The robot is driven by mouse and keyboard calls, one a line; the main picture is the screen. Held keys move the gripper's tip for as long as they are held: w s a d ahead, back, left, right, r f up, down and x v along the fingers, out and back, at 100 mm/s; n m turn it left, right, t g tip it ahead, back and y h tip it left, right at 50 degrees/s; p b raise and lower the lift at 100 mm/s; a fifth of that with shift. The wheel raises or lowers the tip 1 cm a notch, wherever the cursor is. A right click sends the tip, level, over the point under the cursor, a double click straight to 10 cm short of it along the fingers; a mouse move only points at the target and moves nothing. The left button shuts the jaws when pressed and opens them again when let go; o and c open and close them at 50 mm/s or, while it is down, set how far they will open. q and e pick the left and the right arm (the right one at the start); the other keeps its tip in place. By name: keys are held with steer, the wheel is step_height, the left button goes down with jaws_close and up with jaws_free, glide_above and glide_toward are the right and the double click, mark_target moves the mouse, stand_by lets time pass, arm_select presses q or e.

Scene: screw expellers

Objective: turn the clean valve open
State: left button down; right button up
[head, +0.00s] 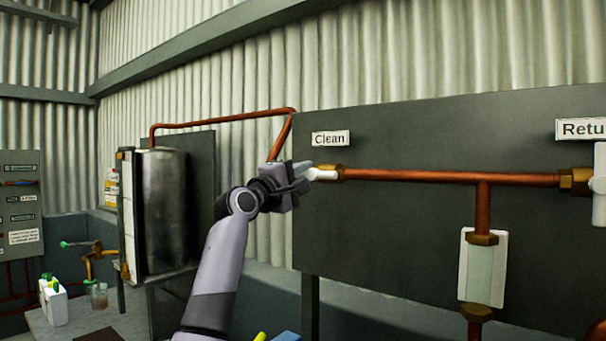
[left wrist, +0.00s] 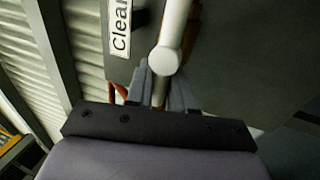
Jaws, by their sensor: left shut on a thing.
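The clean valve's white handle (head: 322,174) sits on the copper pipe just below the "Clean" label (head: 330,138). My left gripper (head: 303,172) is at the handle, shut on it, and covers part of the valve body. In the left wrist view the white handle (left wrist: 174,38) runs up from between the fingers of my left gripper (left wrist: 161,88), and its rounded end faces the camera. The "Clean" label (left wrist: 120,25) stands to its left there. My right gripper is not in view.
The dark panel (head: 420,130) carries the copper pipe (head: 420,176), a sight glass (head: 483,268) and a "Return" valve (head: 599,185) at the right. A metal tank (head: 165,210) and a bench with a white bottle (head: 53,302) stand at the left.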

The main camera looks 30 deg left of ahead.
mark_target(301, 176)
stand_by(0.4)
arm_select(q)
steer(key=c, duration=1.1)
jaws_free()
steer(key=b+v, duration=0.2)
steer(key=v, duration=0.4)
steer(key=shift+f, duration=0.1)
steer(key=shift+s+f+b, duration=0.1)
steer(key=shift+s+b, duration=0.3)
steer(key=shift+s, duration=0.2)
